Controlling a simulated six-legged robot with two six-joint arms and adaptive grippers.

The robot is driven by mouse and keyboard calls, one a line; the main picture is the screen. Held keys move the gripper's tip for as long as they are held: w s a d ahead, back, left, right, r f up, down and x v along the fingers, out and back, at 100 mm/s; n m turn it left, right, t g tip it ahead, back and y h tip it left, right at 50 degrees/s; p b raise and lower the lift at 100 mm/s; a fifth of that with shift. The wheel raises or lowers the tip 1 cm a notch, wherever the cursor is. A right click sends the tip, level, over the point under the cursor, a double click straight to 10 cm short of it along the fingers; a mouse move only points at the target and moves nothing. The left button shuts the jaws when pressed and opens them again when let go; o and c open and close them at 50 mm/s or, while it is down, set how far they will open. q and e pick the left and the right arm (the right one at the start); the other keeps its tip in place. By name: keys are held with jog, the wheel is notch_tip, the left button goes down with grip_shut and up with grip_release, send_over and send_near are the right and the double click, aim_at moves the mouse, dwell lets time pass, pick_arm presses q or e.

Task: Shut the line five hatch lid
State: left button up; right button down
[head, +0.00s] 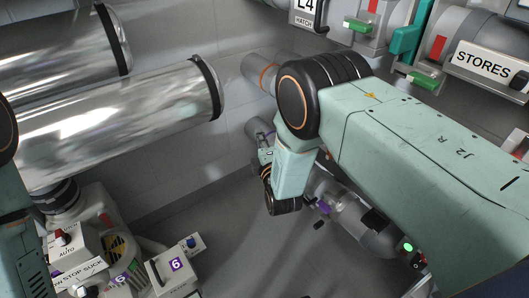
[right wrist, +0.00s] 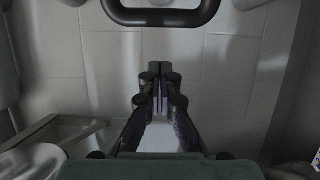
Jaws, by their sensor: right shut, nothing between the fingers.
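No label for line five is readable, so I cannot tell for certain which part is its hatch lid. In the right wrist view a dark rounded loop handle (right wrist: 160,14) crosses the top edge, beyond my fingertips and apart from them. What it is fixed to is cut off. My right gripper (right wrist: 160,72) is shut and empty, its dark fingers together in front of grey panels. In the head view my right arm bends downward in the middle and hides much of what lies behind it. My left gripper is out of view.
Large shiny tubes (head: 115,125) fill the left. An L4 hatch sign (head: 305,8) and a STORES label (head: 483,65) are at the top. A clear tube section (head: 347,207) lies beyond my right wrist. A control box marked 6 (head: 174,267) stands lower left. Grey floor is open at centre.

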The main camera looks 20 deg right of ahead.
jog(key=shift+s+d, duration=0.2)
jog(key=shift+d, duration=0.45)
jog(key=shift+s+d, duration=0.25)
jog(key=shift+d, duration=0.35)
jog(key=shift+s+d, duration=0.2)
jog(key=shift+d, duration=0.45)
jog(key=shift+s+d, duration=0.1)
